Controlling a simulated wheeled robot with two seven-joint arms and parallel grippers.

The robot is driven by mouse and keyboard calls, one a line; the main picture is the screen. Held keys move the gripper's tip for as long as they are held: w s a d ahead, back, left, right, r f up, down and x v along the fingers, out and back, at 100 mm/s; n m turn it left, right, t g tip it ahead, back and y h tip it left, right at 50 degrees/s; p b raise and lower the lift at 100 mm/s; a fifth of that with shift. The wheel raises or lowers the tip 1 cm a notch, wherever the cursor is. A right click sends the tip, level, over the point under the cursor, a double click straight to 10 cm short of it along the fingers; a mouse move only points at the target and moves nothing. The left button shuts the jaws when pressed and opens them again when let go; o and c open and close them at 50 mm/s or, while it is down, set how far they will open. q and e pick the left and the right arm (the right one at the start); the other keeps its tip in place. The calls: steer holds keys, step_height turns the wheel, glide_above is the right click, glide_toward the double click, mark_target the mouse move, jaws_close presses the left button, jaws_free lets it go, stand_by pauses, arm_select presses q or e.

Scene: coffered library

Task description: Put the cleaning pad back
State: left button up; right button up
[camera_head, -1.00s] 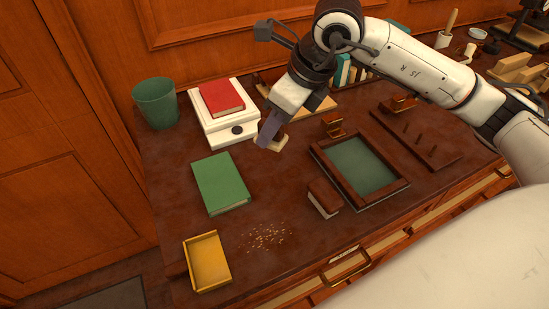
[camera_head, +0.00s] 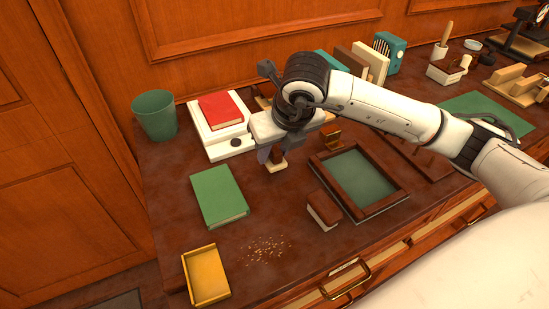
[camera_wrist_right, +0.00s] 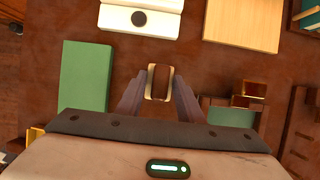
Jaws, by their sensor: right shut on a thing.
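My right gripper (camera_head: 268,155) points down over the table and is shut on a small cream-and-brown piece (camera_head: 277,166), presumably the cleaning pad. In the right wrist view the piece (camera_wrist_right: 159,82) sits between the fingers (camera_wrist_right: 159,100), with a cream rim around a dark middle. I cannot tell whether it touches the table. It is between the white scale-like block (camera_head: 226,149) and the dark-framed green tray (camera_head: 358,175). My left gripper is not in view.
A green book (camera_head: 218,195), a yellow tray (camera_head: 206,276) and scattered crumbs (camera_head: 266,249) lie to the left and front. A brown-and-white block (camera_head: 322,211) lies beside the framed tray. A wooden holder (camera_head: 331,135) stands behind it. A green bin (camera_head: 155,114) stands back left.

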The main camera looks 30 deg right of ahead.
mark_target(274, 160)
steer(key=shift+f, duration=1.55)
steer(key=o, duration=0.9)
steer(key=shift+o, duration=0.2)
steer(key=shift+r, duration=0.1)
steer(key=v, duration=1.2)
steer(key=shift+b, duration=0.35)
